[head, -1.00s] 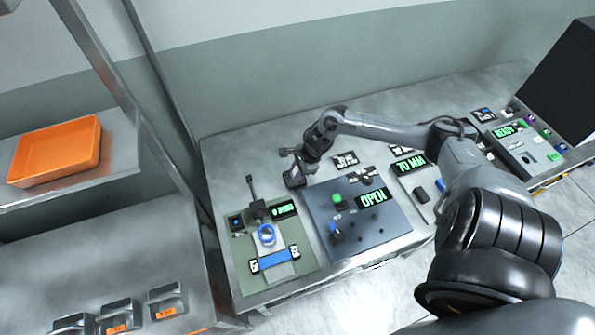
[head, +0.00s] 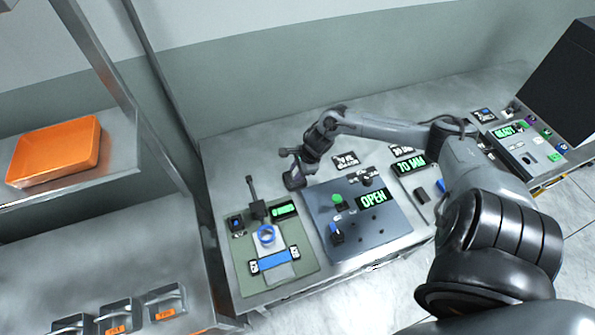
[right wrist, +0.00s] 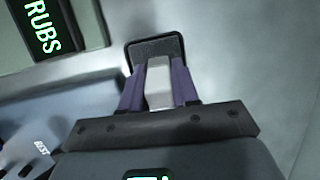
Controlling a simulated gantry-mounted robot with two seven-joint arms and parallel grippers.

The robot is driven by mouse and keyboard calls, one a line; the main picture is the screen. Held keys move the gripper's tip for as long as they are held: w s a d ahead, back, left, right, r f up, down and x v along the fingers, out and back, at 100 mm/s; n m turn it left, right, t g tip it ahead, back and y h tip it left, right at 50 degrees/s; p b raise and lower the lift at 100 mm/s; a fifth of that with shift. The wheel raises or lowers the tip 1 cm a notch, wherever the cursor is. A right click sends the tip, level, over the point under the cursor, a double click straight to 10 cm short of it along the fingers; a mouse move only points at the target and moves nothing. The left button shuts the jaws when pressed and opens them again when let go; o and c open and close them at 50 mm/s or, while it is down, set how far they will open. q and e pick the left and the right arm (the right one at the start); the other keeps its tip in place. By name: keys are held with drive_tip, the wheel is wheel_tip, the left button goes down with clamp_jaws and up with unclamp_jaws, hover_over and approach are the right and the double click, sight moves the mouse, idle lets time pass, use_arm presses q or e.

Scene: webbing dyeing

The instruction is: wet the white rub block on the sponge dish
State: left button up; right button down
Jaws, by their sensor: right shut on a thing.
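My right gripper (right wrist: 158,92) is shut on the white rub block (right wrist: 158,72), which sits between its two purple fingers. The far end of the block overlaps the dark pad of the sponge dish (right wrist: 157,47) in the right wrist view. I cannot tell whether it touches the pad. In the head view my right gripper (head: 294,178) is low over the bench, behind the gap between the green and blue-grey panels; the block is too small to make out there. My left gripper is not in view.
The green panel (head: 240,270) with a blue ring and blue strip lies left of the gripper. The blue-grey panel (head: 385,240) with an OPEN display stands to the right. An orange tray (head: 55,155) is on the left shelf. Bare bench (head: 225,165) lies behind the green panel.

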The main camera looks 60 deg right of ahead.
drive_tip(key=shift+r+p, duration=1.8)
drive_tip(key=shift+r, duration=1.7)
